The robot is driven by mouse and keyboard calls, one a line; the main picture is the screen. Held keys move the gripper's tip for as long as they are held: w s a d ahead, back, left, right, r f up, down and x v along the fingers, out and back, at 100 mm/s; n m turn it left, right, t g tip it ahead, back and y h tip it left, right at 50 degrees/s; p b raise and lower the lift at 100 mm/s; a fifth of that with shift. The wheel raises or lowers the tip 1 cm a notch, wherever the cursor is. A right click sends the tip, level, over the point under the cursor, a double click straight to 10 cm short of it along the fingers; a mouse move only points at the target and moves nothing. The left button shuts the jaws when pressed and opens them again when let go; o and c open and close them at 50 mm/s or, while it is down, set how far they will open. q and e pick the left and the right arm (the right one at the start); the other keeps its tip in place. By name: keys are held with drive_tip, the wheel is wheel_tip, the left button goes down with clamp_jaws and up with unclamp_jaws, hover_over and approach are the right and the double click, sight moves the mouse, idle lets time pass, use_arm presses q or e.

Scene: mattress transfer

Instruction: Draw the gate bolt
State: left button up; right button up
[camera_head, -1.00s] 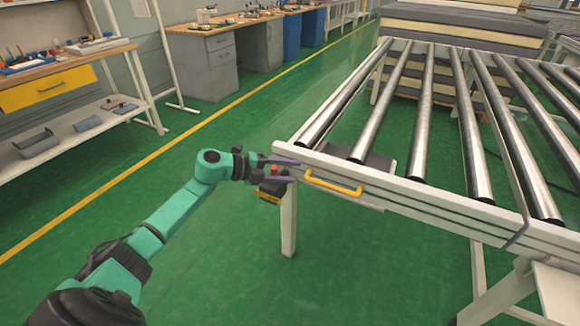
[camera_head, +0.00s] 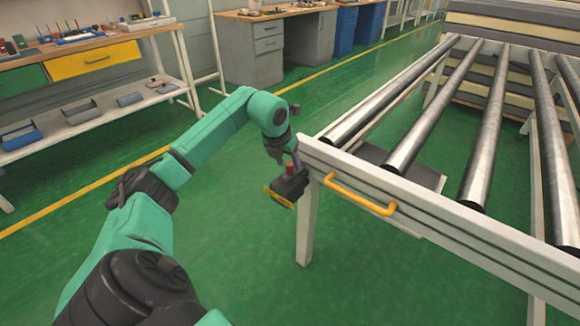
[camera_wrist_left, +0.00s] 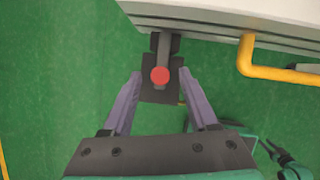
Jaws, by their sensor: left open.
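The gate bolt is a dark block (camera_head: 288,186) with a red knob (camera_head: 289,169), at the left corner of the roller table's front rail. A yellow label sits on its lower side. My left gripper (camera_head: 289,158) points down over the knob, partly hidden by its own wrist. In the left wrist view the open fingers (camera_wrist_left: 159,88) lie on either side of the red knob (camera_wrist_left: 160,77), with visible gaps on both sides. Nothing is held. The yellow handle (camera_head: 358,195) is on the rail to the right of the bolt.
The roller table (camera_head: 440,205) with long metal rollers fills the right side. Stacked mattresses (camera_head: 500,75) stand behind it. A shelf bench (camera_head: 95,120) and grey cabinets (camera_head: 262,45) line the left and back. Green floor is free around my left arm.

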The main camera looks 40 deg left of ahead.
use_arm(q)
drive_tip(key=shift+x, duration=1.05)
drive_tip(key=shift+c, duration=0.2)
drive_tip(key=shift+r, duration=0.1)
clamp_jaws()
idle(0.3)
